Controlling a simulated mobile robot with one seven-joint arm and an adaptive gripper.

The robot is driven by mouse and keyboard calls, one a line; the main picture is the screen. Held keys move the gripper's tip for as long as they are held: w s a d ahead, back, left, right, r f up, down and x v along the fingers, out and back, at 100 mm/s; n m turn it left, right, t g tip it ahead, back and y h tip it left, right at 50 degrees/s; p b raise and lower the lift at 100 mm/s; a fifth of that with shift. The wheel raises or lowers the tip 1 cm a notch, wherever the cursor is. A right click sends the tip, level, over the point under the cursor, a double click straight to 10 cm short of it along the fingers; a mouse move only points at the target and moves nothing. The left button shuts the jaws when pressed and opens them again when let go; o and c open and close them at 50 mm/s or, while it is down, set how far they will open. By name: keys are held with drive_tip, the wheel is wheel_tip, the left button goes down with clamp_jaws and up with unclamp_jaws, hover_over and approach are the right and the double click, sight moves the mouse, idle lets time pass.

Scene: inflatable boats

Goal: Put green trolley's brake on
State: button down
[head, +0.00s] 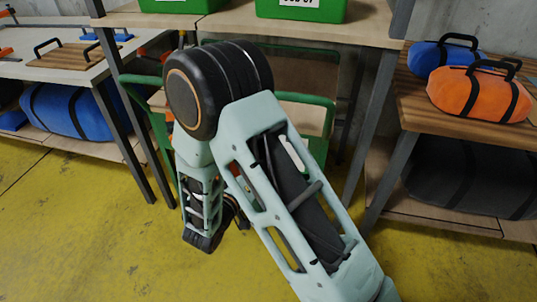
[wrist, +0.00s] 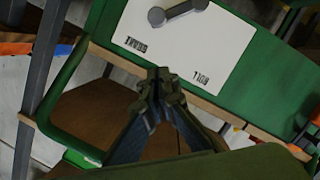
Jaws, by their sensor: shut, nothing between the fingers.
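The green trolley (head: 157,125) stands under the table behind my arm in the head view. Its green tube frame also shows right of my arm, beside a wooden panel. In the wrist view a green tube (wrist: 62,92) bends round at the left beside brown wood. My gripper (wrist: 160,75) is shut and empty, its tips in front of a green surface with a white panel (wrist: 180,45). The panel bears lettering and a grey bar-shaped piece. My gripper is hidden or unclear in the head view.
Two green bins (head: 300,9) stand on the wooden table above. Metal table legs (head: 372,120) flank the trolley. An orange bag (head: 480,95) lies on the right bench, and a blue bag (head: 70,110) lies on the left lower shelf. The yellow floor (head: 90,240) in front is clear.

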drive_tip(key=v, duration=0.2)
drive_tip(key=shift+s+a+r, duration=0.1)
drive_tip(key=shift+s, duration=0.15)
